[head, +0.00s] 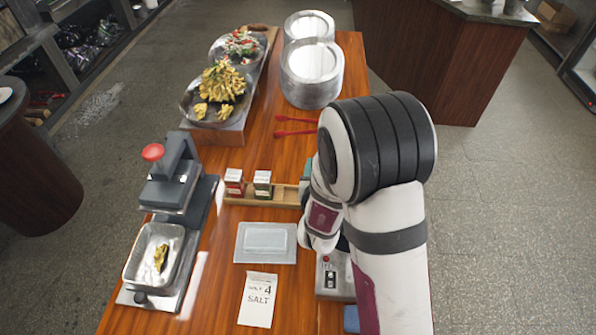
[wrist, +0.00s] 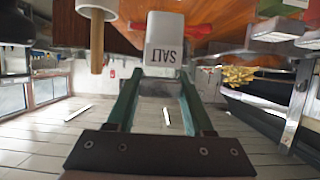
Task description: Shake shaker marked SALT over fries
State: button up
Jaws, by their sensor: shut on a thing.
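A shaker (wrist: 165,30) with a pale label reading SALT stands out in the wrist view, its lettering upside down there. My gripper (wrist: 161,72) is shut on it, with a green finger on each side. In the head view my arm hides the shaker and most of the gripper. A heap of yellow fries (head: 224,82) lies in a dark round pan at the back left of the table, apart from the gripper. Yellow sticks also show at right in the wrist view (wrist: 238,75).
A wooden rack (head: 236,200) holds two shakers, red-labelled (head: 234,178) and green-labelled (head: 262,180). A press (head: 172,185) and metal tray (head: 136,270) stand at left. A SALT note (head: 258,312), a clear-topped dish (head: 265,257), red tongs (head: 295,132) and stacked plates (head: 311,85) occupy the table.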

jog(key=s+d+r, duration=0.3)
jog(key=d+r, duration=0.2)
jog(key=r, duration=0.4)
jog(key=s+d+r, duration=0.2)
jog(key=d+r, duration=0.2)
jog(key=r, duration=0.6)
jog(key=w+a+f+m+y, duration=0.1)
jog(key=w+a, duration=0.1)
jog(key=a, duration=0.5)
jog(key=w+a+f+m+y, duration=0.1)
jog(key=w+a+f+m, duration=0.1)
jog(key=a, duration=0.4)
jog(key=m+t+y, duration=0.5)
jog(key=m, duration=0.9)
send_over(158, 256)
jog(key=w+a, duration=0.1)
jog(key=w, duration=0.1)
notch_tip(158, 256, down, 14)
jog(key=f, duration=0.1)
jog(key=s+f, duration=0.1)
jog(key=f, duration=0.2)
jog(key=shift+s+a+f, duration=0.15)
jog(key=shift+a+f, duration=0.15)
jog(key=shift+a, duration=0.05)
jog(key=shift+f, duration=0.6)
